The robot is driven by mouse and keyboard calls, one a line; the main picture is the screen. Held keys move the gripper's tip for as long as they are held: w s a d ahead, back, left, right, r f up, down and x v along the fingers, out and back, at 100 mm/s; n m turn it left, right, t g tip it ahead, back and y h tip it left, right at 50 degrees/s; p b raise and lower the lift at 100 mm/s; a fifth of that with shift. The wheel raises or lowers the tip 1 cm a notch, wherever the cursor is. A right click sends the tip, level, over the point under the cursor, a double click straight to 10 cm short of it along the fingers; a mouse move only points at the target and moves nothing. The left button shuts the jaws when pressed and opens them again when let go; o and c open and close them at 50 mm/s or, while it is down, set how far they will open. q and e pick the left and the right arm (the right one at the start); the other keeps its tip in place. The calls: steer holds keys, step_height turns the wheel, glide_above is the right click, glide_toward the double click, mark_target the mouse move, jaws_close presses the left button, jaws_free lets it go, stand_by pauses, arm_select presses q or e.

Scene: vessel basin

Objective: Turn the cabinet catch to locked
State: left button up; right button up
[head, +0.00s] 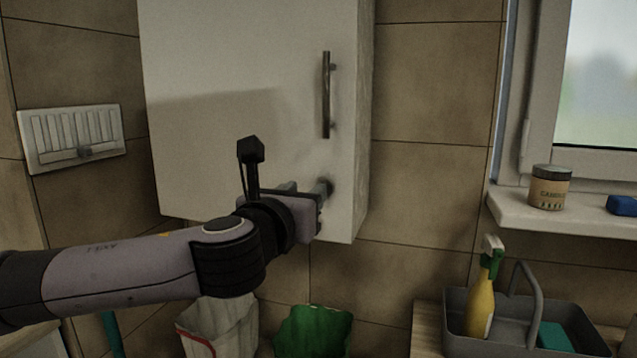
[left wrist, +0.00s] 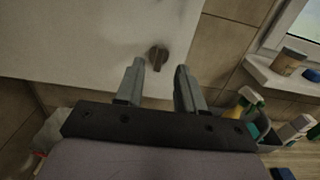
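The white cabinet (head: 235,60) hangs on the tiled wall, with a dark vertical bar handle (head: 326,95) near its right edge. The catch, a small dark knob (left wrist: 157,58), is on the lower right of the door; in the head view it is mostly hidden behind my gripper. My left gripper (head: 308,188) is in front of the catch. In the left wrist view my left gripper (left wrist: 160,75) is open, with its two fingers apart and the knob showing between and just beyond the tips. Contact cannot be told. My right gripper is not in view.
A white vent panel (head: 72,138) is on the wall at left. A grey caddy (head: 590,335) with a yellow spray bottle (head: 481,305) stands at lower right. A jar (head: 550,187) and blue sponge (head: 622,205) sit on the window sill. White and green bags (head: 313,332) are below.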

arm_select(q)
steer(key=p+x, duration=0.1)
steer(key=x, duration=0.6)
stand_by(0.4)
jaws_close()
